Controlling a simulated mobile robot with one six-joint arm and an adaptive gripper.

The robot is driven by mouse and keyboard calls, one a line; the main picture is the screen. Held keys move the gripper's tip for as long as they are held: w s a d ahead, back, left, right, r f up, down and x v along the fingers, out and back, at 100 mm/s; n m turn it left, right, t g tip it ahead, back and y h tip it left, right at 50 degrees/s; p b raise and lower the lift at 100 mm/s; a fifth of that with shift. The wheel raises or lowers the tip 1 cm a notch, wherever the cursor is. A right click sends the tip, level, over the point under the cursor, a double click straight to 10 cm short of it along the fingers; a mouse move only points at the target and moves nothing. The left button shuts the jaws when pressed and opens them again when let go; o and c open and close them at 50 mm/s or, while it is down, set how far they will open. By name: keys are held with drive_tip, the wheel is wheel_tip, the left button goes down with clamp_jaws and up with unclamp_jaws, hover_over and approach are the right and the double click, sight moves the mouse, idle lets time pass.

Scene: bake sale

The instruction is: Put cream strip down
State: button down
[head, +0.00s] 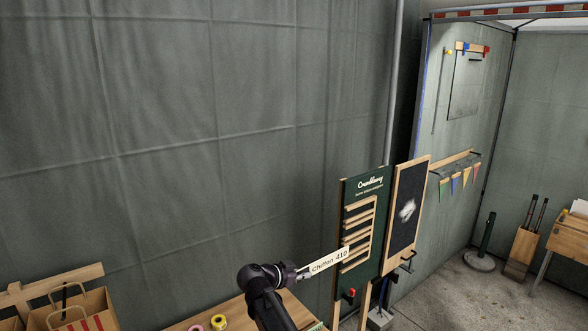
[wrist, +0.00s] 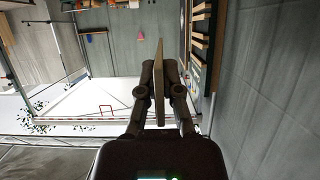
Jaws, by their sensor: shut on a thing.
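The cream strip (head: 329,261) carries the printed words "Chiffon 410". My gripper (head: 299,273) is shut on its left end in the head view and holds it up in the air, tilted slightly upward to the right. In the wrist view the strip (wrist: 159,82) shows edge-on between the two fingers of my gripper (wrist: 159,92). A green menu board (head: 362,195) headed "Crumblewy" stands behind the strip, with several wooden slats (head: 358,220) across it. The strip overlaps the lower slats in the picture; I cannot tell whether it touches the board.
A framed chalkboard (head: 405,209) adjoins the green board on the right. A wooden table (head: 240,318) below my arm bears a pink tape roll (head: 196,328) and a yellow one (head: 219,322). Floor shows at right.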

drive_tip(key=shift+f+b, duration=2.25)
drive_tip(key=shift+f, duration=0.4)
drive_tip(key=shift+a, duration=0.1)
